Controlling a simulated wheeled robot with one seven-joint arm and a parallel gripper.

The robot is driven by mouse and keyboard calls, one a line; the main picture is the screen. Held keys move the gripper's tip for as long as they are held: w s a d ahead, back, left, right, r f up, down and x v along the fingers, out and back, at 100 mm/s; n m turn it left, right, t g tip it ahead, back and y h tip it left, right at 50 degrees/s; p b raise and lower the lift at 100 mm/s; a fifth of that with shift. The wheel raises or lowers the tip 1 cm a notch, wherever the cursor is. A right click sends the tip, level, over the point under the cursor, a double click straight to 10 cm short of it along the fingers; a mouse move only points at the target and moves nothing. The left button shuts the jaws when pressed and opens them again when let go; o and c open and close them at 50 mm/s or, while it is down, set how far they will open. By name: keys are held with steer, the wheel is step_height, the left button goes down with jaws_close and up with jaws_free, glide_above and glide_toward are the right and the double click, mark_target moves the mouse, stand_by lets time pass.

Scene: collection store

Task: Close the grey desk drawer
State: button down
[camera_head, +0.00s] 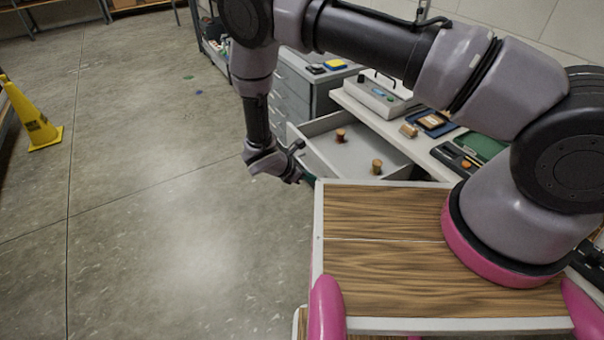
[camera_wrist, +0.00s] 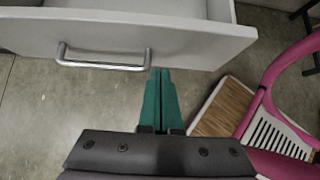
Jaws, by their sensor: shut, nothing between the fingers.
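The grey desk drawer (camera_head: 352,154) stands pulled out from the desk in the head view, with two small brown cork-like pieces (camera_head: 377,166) inside. In the wrist view the drawer's front panel (camera_wrist: 200,45) crosses the top, with a metal bar handle (camera_wrist: 105,66) left of centre. My gripper (camera_wrist: 162,72) has its green fingers shut together and empty. The fingertips reach the lower edge of the front panel, right of the handle; I cannot tell if they touch it. In the head view my gripper (camera_head: 306,180) is partly hidden behind my base's wooden top.
The desk top (camera_head: 365,112) carries a grey device (camera_head: 380,93), a blue tray (camera_head: 432,123) and a green mat (camera_head: 480,147). A grey drawer cabinet (camera_head: 297,92) stands behind. A yellow cone (camera_head: 32,115) is at far left. The floor (camera_head: 150,200) between is clear.

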mark_target(329, 174)
steer(key=shift+w+d+r, duration=0.1)
steer(key=shift+w+d, duration=0.45)
steer(key=shift+d, duration=0.25)
steer(key=shift+w+d, duration=0.55)
steer(key=shift+d, duration=0.25)
steer(key=shift+w+d, duration=0.3)
steer(key=shift+d, duration=0.15)
steer(key=w+d, duration=0.4)
steer(key=d, duration=0.3)
steer(key=w+d, duration=0.5)
steer(key=d, duration=0.2)
steer(key=w+d, duration=0.5)
steer(key=d, duration=0.2)
steer(key=shift+w+d, duration=0.45)
steer(key=shift+d, duration=0.15)
steer(key=shift+d+r, duration=0.1)
steer(key=shift+d, duration=0.05)
